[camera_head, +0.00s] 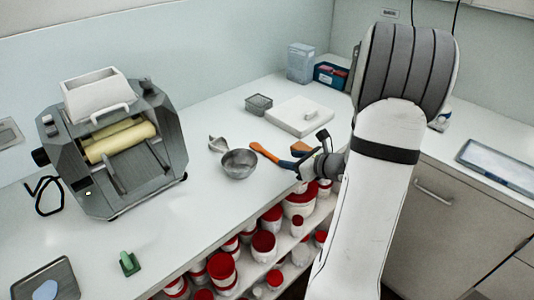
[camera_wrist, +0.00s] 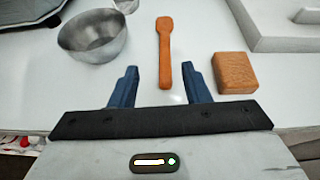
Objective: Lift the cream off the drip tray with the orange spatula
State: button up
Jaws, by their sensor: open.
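The orange spatula (camera_wrist: 164,45) lies on the white bench, its wider end away from my gripper; it also shows in the head view (camera_head: 264,152). My gripper (camera_wrist: 160,70) is open and empty. In the wrist view its two blue fingers stand either side of the spatula's near end, apparently without touching it. In the head view my gripper (camera_head: 300,158) is at the bench's front edge. A dark tray (camera_head: 22,291) at the lower left has a pale patch (camera_head: 46,290) on it. I cannot tell whether this is the drip tray with the cream.
A roller mill (camera_head: 115,145) stands left. A metal bowl (camera_wrist: 92,35) is left of the spatula and an orange-brown block (camera_wrist: 235,72) right of it. A white slab (camera_head: 300,117) lies behind. Red-lidded jars (camera_head: 263,246) fill the shelf below. A green object (camera_head: 129,263) stands front left.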

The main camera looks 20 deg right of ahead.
aim_at(274, 157)
jog(key=shift+w+d+f+m, duration=0.25)
jog(key=shift+d+m, duration=0.05)
jog(key=shift+d, duration=0.05)
jog(key=x, duration=0.5)
jog(key=p+x, duration=0.1)
jog(key=x, duration=0.1)
jog(key=shift+a+f, duration=0.1)
jog(key=shift+f, duration=0.2)
grip_shut()
